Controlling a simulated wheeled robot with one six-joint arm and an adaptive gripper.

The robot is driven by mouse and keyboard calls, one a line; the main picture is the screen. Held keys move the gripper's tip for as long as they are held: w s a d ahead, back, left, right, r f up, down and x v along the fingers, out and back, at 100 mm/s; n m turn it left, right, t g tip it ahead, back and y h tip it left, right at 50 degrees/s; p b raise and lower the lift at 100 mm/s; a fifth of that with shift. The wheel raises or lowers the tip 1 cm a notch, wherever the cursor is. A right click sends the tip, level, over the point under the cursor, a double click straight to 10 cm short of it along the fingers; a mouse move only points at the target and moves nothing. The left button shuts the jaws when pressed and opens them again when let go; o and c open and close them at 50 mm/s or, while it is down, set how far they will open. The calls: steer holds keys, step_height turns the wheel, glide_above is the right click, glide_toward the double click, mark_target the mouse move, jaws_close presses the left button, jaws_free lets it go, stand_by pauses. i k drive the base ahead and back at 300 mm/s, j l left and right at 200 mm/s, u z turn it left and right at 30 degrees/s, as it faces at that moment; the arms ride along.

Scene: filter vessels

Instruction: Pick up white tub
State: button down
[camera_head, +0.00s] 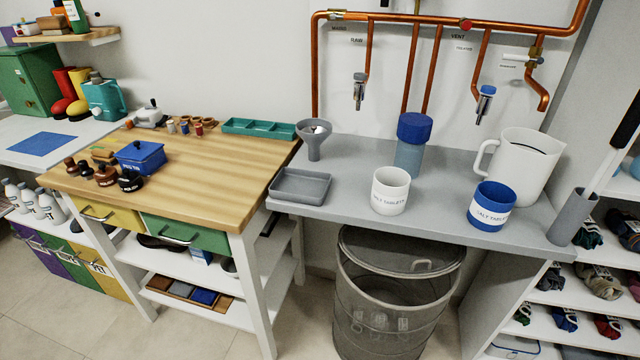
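The white tub (390,192) stands upright on the grey counter (440,222), near its front edge. It is a short round cup with a dark-lettered label and an open top. A blue tub (491,206) of similar shape, also labelled, stands to its right, apart from it. My gripper is not in view.
A grey tray (300,187) and funnel (314,138) stand left of the white tub. A blue-lidded filter vessel (411,145) stands behind it, a white jug (522,167) at right. Copper pipes (440,20) hang above. A wire bin (390,300) stands below the counter.

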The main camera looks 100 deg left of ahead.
mark_target(391, 185)
steer(key=u, duration=2.95)
steer(key=k, duration=0.1)
